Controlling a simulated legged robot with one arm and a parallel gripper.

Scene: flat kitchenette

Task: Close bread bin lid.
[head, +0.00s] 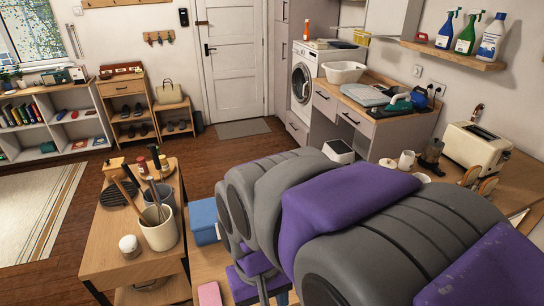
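I cannot make out a bread bin or its lid in the head view. My large grey and purple arm covers the lower middle and right, and hides much of the counter behind it. The arm bends downward at its left end. A smaller purple and grey part there, perhaps my gripper (254,284), shows low in the picture beside the arm. Its fingers cannot be made out, so I cannot tell whether it is open or shut.
A wooden trolley (130,262) with a utensil crock (159,231) stands at left. A blue box (203,219) and pink item (209,294) lie left of my arm. Floor toward the door is clear.

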